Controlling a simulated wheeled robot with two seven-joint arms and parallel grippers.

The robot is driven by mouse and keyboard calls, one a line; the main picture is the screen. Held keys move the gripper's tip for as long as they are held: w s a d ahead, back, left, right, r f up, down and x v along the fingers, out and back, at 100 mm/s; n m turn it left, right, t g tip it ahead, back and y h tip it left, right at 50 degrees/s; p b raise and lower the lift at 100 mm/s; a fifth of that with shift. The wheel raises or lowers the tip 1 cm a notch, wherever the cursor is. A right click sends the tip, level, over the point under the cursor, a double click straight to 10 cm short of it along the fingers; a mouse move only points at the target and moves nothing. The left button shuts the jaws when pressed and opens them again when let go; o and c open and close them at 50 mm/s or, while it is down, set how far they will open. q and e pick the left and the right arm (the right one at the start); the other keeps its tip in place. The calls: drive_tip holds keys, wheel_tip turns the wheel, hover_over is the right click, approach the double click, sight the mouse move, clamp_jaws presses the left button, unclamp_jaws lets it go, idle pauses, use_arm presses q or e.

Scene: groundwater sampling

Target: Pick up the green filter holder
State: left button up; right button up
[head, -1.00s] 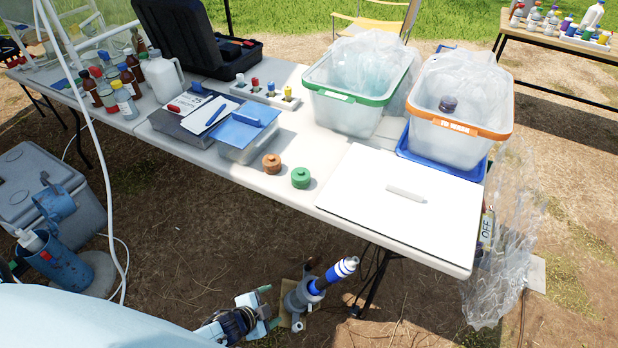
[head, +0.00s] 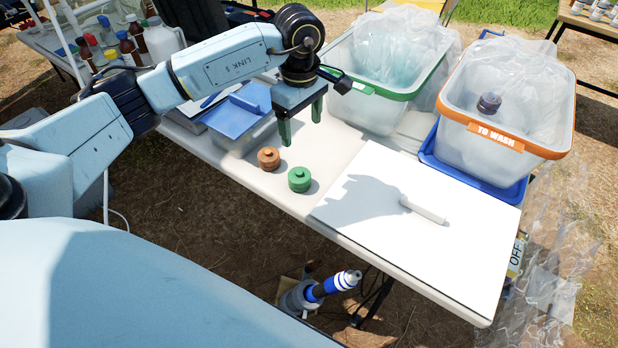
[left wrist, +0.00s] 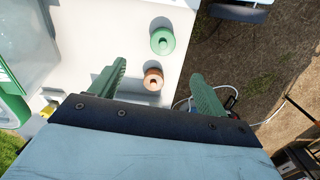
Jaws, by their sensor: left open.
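The green filter holder (head: 299,179) is a short round piece with a knob on top. It stands on the white table near its front edge, and it also shows in the left wrist view (left wrist: 162,41). A similar brown-orange holder (head: 268,158) stands just left of it; in the left wrist view this one (left wrist: 153,80) lies between the fingers' lines. My left gripper (head: 301,124) is open and empty, fingers pointing down, above and behind the two holders. It touches neither. My right gripper is not in view.
A white board (head: 395,258) with a small white bar (head: 423,210) lies right of the holders. Behind stand a green-rimmed bin (head: 400,95) and an orange-rimmed bin (head: 548,152) marked "TO WASH". A blue-lidded box (head: 232,117) is to the left.

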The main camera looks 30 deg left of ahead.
use_arm(q)
wheel_tip(320, 180, down, 2)
drive_tip(key=f+b, duration=0.1)
drive_tip(key=b, duration=0.3)
hover_over(299, 174)
drive_tip(key=f, duration=0.7)
drive_tip(key=shift+w+d+f, duration=0.1)
drive_tip(key=shift+d+f, duration=0.1)
drive_tip(key=shift+f, duration=0.2)
drive_tip(key=shift+a+f+b, duration=0.15)
drive_tip(key=shift+f+b, duration=0.25)
drive_tip(key=shift+f, duration=2.55)
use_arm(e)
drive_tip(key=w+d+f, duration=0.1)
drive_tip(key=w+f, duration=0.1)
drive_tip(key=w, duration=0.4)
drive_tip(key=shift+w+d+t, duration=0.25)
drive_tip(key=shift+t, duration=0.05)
use_arm(q)
drive_tip(key=shift+c, duration=0.5)
drive_tip(key=c, duration=1)
